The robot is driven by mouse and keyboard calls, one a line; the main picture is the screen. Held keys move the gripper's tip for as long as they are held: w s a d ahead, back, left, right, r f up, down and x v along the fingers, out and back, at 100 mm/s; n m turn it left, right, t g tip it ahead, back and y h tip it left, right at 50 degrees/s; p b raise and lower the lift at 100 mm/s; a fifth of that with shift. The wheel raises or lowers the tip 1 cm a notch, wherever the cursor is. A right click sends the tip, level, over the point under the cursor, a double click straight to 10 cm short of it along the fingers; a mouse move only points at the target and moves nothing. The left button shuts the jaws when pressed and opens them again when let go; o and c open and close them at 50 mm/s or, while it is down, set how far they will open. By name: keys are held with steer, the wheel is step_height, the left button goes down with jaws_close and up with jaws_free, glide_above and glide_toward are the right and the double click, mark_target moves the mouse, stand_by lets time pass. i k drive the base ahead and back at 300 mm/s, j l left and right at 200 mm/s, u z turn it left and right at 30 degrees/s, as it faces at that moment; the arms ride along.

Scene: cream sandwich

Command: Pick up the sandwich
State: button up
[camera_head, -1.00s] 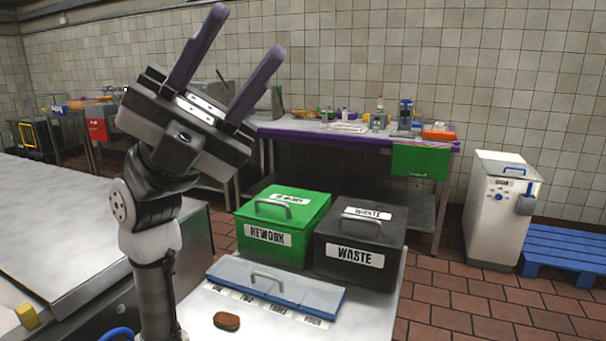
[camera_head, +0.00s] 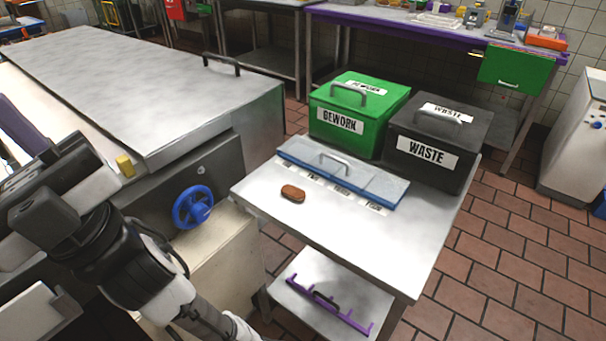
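The sandwich (camera_head: 293,193) is a small brown oblong piece. It lies on the bare metal top of a small side table (camera_head: 383,250), just in front of a blue-grey lidded tray. My gripper is at the left edge of the head view, well left of the sandwich and apart from it. Only one purple finger shows there; the other finger is cut off by the picture edge, so its opening cannot be judged.
The blue-grey tray (camera_head: 370,184) has a handle and labels. Behind it stand a green REWORK bin (camera_head: 335,125) and a black WASTE bin (camera_head: 425,156). A large metal counter (camera_head: 150,75) with a blue handwheel (camera_head: 193,207) is left. A lower shelf (camera_head: 300,282) holds a purple rack (camera_head: 328,305).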

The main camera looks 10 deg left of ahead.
mark_target(290, 192)
steer(key=l+u, duration=0.1)
steer(key=u, duration=0.25)
steer(key=l+u, duration=0.1)
steer(key=u, duration=0.3)
steer(key=l+u, duration=0.1)
steer(key=u, duration=0.25)
steer(key=l+u, duration=0.35)
steer(key=k+l+u, duration=0.3)
steer(key=l, duration=0.2)
steer(key=k+l, duration=0.1)
steer(key=l, duration=0.2)
steer(key=k+l+u, duration=0.1)
steer(key=l, duration=0.25)
steer(key=k+l, duration=0.1)
steer(key=l, duration=0.2)
steer(key=i+l, duration=0.1)
steer(key=i, duration=0.4)
